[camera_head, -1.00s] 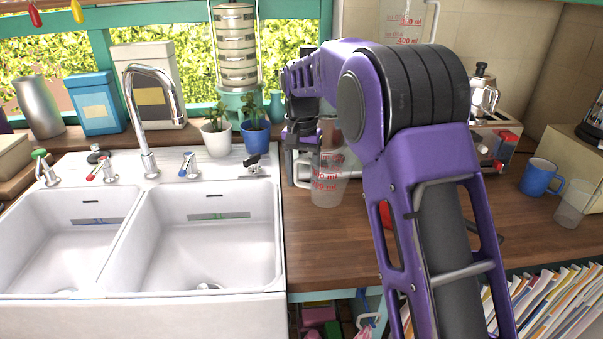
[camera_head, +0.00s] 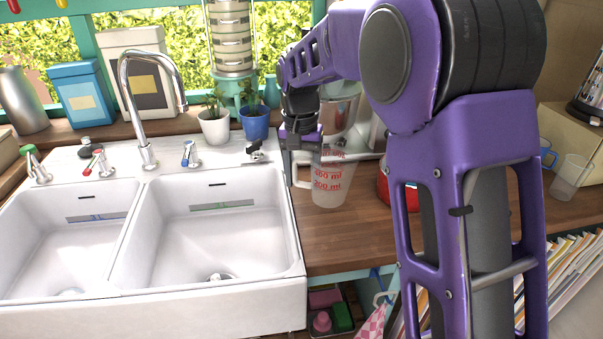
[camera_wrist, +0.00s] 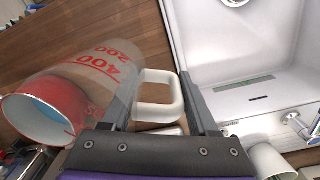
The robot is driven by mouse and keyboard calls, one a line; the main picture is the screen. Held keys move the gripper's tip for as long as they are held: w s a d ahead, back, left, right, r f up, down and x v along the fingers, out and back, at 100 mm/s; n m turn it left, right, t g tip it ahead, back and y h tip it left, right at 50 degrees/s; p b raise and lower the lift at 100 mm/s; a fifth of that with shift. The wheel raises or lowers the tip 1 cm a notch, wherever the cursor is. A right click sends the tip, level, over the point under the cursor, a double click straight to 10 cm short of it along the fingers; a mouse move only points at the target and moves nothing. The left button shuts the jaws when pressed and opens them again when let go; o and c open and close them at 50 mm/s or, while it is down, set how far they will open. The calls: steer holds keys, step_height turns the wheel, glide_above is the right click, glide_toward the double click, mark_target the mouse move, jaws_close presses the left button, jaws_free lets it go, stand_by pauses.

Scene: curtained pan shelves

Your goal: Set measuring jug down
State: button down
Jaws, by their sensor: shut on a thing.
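The measuring jug (camera_head: 333,182) is clear plastic with red volume markings and a pale handle. It is upright over the wooden counter (camera_head: 345,245), just right of the sink, with its handle to the left. I cannot tell whether its base touches the wood. My gripper (camera_head: 303,158) is at the handle side, shut on the handle. In the wrist view the handle (camera_wrist: 155,95) sits between the fingers of my gripper (camera_wrist: 165,92), and the jug's body (camera_wrist: 110,70) lies to the left.
The double white sink (camera_head: 215,245) is to the left. A red pot (camera_head: 411,196) stands to the right, partly behind my arm. Plants in white (camera_head: 214,128) and blue (camera_head: 255,126) pots stand behind the sink. Counter in front of the jug is clear.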

steer(key=shift+f, duration=0.15)
steer(key=shift+f+b, duration=1.45)
steer(key=shift+f, duration=0.9)
steer(key=shift+f, duration=0.15)
steer(key=shift+f+b, duration=0.35)
steer(key=shift+f, duration=0.25)
steer(key=shift+f, duration=0.3)
steer(key=shift+c, duration=0.4)
jaws_free()
